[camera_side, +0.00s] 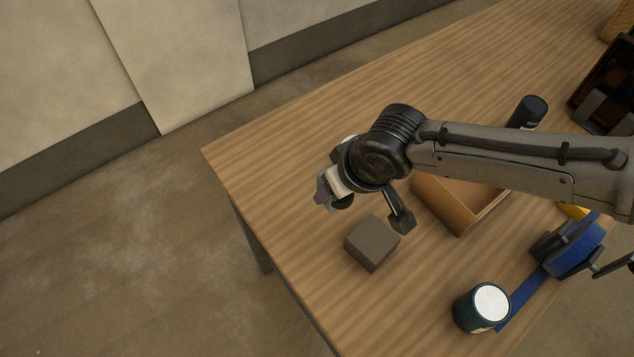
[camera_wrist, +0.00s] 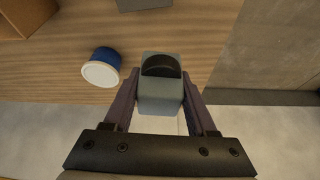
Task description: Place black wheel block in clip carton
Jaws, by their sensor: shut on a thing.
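The black wheel block, a grey block with a dark half-round wheel in its end, is between my fingers in the wrist view (camera_wrist: 158,98). My gripper (camera_wrist: 160,88) is shut on it, one finger at each side. In the side view my gripper (camera_side: 326,190) is above the table's left part, left of the carton, and the block is mostly hidden there by my wrist. The brown open carton (camera_side: 440,205) stands on the table, partly hidden behind my forearm. Its corner shows at the wrist view's top left (camera_wrist: 28,14).
A grey box (camera_side: 372,242) stands on the table below my gripper. A teal can with a white lid (camera_side: 482,307) stands near the front edge. A blue clamp-like tool (camera_side: 575,250) is at right. A black cylinder (camera_side: 530,112) stands behind my arm. The table's far left is clear.

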